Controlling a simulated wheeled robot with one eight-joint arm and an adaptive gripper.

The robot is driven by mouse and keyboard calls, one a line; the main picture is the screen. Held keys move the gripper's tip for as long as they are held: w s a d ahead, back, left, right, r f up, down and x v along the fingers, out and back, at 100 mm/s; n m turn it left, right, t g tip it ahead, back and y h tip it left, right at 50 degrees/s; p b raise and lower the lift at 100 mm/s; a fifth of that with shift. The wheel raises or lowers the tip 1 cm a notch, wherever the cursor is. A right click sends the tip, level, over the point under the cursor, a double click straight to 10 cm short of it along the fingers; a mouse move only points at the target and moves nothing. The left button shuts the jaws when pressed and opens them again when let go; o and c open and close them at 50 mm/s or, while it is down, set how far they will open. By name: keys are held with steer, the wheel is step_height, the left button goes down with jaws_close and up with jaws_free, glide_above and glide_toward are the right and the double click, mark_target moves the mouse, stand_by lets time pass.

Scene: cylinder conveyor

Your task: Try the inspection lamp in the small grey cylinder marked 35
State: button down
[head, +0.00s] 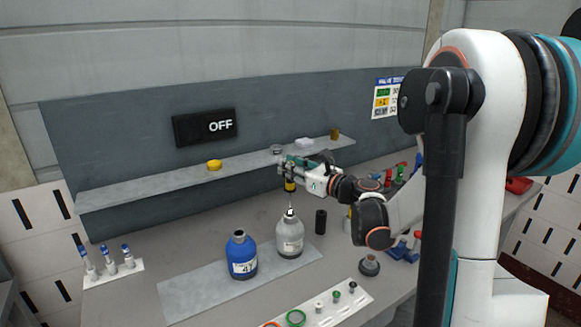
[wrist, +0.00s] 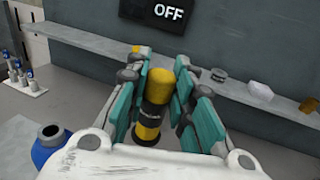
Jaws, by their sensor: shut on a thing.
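My gripper (head: 290,175) is shut on the inspection lamp (head: 290,185), a yellow and black handle with a thin stem pointing down. The lamp also stands between the fingers in the wrist view (wrist: 152,115). The small grey cylinder (head: 290,238) stands upright on the bench mat directly below the lamp. Its label is too small to read for sure. The lamp's lower end is at the cylinder's neck; I cannot tell whether it is inside or just above. The grey cylinder is hidden in the wrist view.
A blue cylinder (head: 241,258) stands left of the grey one; it also shows in the wrist view (wrist: 50,150). A black cylinder (head: 321,221) stands close on the right. A shelf (head: 150,186) runs behind, below a dark sign (head: 205,127) reading OFF. Small parts lie in front.

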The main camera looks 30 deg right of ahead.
mark_target(293, 183)
steer(key=shift+f+b, duration=2.1)
steer(key=shift+f, duration=0.6)
steer(key=shift+r, duration=0.15)
stand_by(0.3)
